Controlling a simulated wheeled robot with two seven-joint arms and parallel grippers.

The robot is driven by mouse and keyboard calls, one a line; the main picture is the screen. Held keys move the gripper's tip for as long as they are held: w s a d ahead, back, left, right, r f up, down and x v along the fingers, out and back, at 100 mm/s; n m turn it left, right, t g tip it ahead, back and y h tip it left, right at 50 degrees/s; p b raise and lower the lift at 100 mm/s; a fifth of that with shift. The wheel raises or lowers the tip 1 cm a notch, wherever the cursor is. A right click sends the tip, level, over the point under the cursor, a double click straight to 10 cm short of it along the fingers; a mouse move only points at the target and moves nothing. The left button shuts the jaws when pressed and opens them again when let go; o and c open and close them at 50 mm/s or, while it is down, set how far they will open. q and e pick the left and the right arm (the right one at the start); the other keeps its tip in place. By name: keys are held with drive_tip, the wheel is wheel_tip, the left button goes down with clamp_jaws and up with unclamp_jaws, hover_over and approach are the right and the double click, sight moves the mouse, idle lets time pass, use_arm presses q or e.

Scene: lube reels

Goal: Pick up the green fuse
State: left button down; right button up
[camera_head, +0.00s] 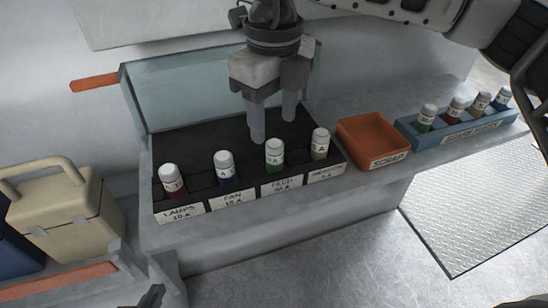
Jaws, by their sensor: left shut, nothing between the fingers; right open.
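A green fuse (275,155) with a white cap stands upright in the dark fuse box (190,140), in the slot with the label that seems to read FEED. Another green fuse (426,118) stands in the blue rack (458,136) at the right. My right gripper (273,122) points down over the box, open and empty, its two grey fingers apart. Its fingertips appear just behind and above the green fuse in the box, with no clear contact.
Red (172,180), blue (225,167) and tan (320,143) fuses stand beside the green one. A clear raised cover (170,90) with an orange handle (94,83) is behind. An orange scrap tray (372,135) sits right; a beige case (60,215) stands left.

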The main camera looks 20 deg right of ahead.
sight(275, 143)
drive_tip(key=f, duration=0.7)
drive_tip(key=shift+w+d+f, duration=0.15)
drive_tip(key=shift+w+d, duration=0.05)
drive_tip(key=shift+w, duration=0.05)
drive_tip(key=c, duration=1.1)
